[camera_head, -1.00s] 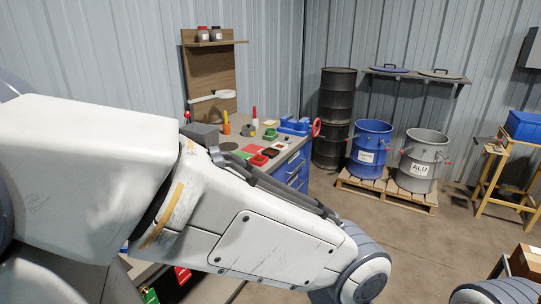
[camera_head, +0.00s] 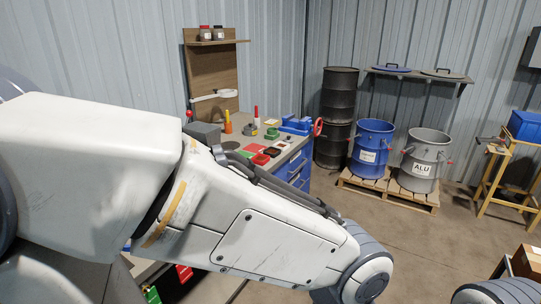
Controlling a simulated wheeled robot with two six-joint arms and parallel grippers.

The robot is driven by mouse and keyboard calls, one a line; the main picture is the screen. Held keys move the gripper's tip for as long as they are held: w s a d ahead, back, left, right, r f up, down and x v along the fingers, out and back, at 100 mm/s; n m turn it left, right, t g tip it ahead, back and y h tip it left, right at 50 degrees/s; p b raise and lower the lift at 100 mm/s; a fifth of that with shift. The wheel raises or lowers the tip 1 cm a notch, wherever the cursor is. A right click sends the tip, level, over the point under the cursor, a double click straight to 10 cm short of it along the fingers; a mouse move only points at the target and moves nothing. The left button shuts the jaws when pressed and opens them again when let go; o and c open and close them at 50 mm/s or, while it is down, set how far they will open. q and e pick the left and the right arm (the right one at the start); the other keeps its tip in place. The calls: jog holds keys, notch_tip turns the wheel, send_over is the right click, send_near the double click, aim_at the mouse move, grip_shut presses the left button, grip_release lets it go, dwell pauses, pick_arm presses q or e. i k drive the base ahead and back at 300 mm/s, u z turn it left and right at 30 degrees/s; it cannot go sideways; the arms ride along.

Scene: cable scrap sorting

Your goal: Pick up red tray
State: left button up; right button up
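A small red tray (camera_head: 259,159) lies on the workbench (camera_head: 292,152), near its front edge. It is partly hidden behind my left arm. A black piece (camera_head: 272,151) and a green piece (camera_head: 240,154) lie close to it. Another red object (camera_head: 184,272) and a green one (camera_head: 152,295) show low down below my arm, mostly hidden; I cannot tell what they are. My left arm spans the left and middle of the view, and its gripper is out of view. Only a link of my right arm shows at the bottom right; its gripper is out of view.
A blue vise (camera_head: 295,125) stands on the bench's far corner. A blue drum (camera_head: 371,148) and a grey ALU drum (camera_head: 421,160) stand on a pallet (camera_head: 388,190), beside stacked black barrels (camera_head: 335,118). A yellow stand (camera_head: 505,178) is at right. Floor between is clear.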

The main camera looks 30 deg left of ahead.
aim_at(261, 159)
jog(key=u, duration=0.3)
jog(key=i, duration=2.55)
jog(key=u, duration=2.05)
